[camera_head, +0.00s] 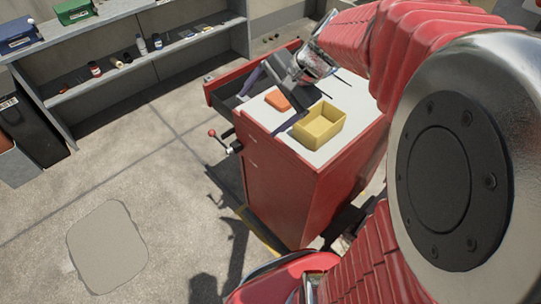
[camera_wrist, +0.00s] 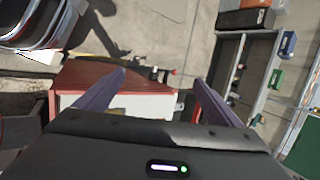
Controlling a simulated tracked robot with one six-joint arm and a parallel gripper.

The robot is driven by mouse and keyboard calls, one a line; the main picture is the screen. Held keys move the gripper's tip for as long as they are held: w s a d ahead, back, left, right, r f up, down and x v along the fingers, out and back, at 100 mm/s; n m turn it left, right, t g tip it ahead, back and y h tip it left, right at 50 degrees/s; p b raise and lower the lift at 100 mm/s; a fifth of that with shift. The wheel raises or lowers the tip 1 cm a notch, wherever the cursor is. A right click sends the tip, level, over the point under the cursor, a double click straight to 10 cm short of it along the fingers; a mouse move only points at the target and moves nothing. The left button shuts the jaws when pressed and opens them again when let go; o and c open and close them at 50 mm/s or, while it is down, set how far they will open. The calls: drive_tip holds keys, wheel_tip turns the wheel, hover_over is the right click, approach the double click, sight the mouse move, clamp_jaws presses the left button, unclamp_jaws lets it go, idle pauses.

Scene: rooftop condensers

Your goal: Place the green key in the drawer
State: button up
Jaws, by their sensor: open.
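The open drawer (camera_head: 222,84) sticks out from the far left side of a red cabinet (camera_head: 290,190) with a white top. My gripper (camera_head: 262,112) is over the left part of that top, beside the drawer, in the head view. Its two purple-grey fingers are spread apart with nothing seen between them. In the wrist view my gripper (camera_wrist: 160,85) is also open and empty, with the red cabinet (camera_wrist: 85,75) beyond the fingers. I cannot make out the green key in either view. Most of the drawer's inside is hidden by its walls and my gripper.
A yellow open box (camera_head: 320,124) and an orange block (camera_head: 277,99) stand on the cabinet top. A vise-like handle (camera_head: 222,142) juts from the cabinet's side. Grey shelving (camera_head: 130,75) with small items and green and blue boxes stands behind.

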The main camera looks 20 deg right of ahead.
drive_tip(key=s+a+r+n+h, duration=0.1)
drive_tip(key=s+a+n+h, duration=0.1)
drive_tip(key=s+n, duration=0.4)
drive_tip(key=s+a+n+h, duration=0.2)
drive_tip(key=s+n, duration=0.4)
drive_tip(key=s, duration=0.4)
drive_tip(key=shift+a+r+n+t+h, duration=0.35)
drive_tip(key=shift+a+n+t+h, duration=0.05)
drive_tip(key=shift+a, duration=0.1)
drive_tip(key=shift+c, duration=0.7)
idle(0.4)
